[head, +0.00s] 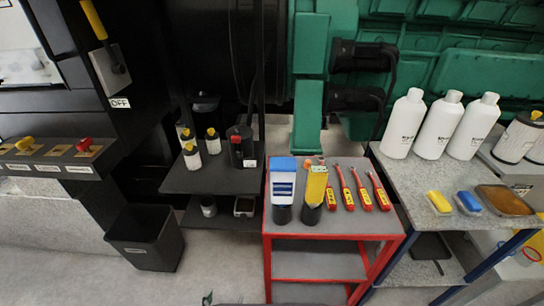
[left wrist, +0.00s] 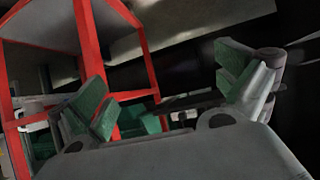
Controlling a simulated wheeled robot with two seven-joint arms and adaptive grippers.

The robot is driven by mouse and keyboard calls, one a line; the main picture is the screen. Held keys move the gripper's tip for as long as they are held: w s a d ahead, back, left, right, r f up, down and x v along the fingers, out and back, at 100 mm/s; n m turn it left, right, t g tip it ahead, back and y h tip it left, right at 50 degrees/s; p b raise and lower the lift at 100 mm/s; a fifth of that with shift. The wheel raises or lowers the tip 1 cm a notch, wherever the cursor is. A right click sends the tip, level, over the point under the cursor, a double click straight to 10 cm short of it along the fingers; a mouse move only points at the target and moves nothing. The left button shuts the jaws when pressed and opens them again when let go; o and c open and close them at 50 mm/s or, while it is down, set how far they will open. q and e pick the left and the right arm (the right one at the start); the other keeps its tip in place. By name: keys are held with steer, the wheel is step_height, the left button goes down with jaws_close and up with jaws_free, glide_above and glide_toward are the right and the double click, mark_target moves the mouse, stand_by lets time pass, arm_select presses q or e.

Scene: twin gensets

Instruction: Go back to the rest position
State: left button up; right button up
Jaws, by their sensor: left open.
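My left gripper (left wrist: 168,93) shows in the left wrist view with its two green-padded fingers spread wide apart and nothing between them. Behind the fingers stands the red-framed cart, its red frame (left wrist: 144,50) tilted in this view. In the head view only a small green tip and grey part, apparently of my left gripper (head: 212,299), show at the bottom edge, on the floor side left of the red cart (head: 318,228). They are apart from the cart in the picture. My right gripper is in neither view.
The cart top holds a blue-topped device (head: 283,185), a yellow-topped device (head: 315,187) and red-handled tools (head: 363,190). A black bin (head: 146,238) stands left. A grey table (head: 408,178) with white bottles (head: 436,128) stands right. Floor between bin and cart is clear.

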arm_select(q)
steer(key=s+a+g+p, duration=0.2)
steer(key=s+p, duration=0.5)
steer(key=s, duration=0.4)
steer(key=s+a+g+y+p, duration=0.1)
steer(key=s+a+g+p, duration=0.2)
steer(key=s+p, duration=0.4)
steer(key=s+a+f+g+p, duration=0.1)
steer(key=s+a+g+p, duration=0.2)
steer(key=s, duration=1.1)
steer(key=g+p, duration=0.2)
steer(key=p, duration=0.2)
steer(key=shift+s+m+y+p, duration=0.3)
steer(key=shift+y+p, duration=0.1)
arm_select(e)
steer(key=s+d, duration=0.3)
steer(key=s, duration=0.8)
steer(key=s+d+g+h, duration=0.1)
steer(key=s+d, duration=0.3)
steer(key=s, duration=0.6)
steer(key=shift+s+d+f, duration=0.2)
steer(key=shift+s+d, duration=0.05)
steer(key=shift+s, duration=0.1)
arm_select(q)
steer(key=shift+a+f, duration=0.1)
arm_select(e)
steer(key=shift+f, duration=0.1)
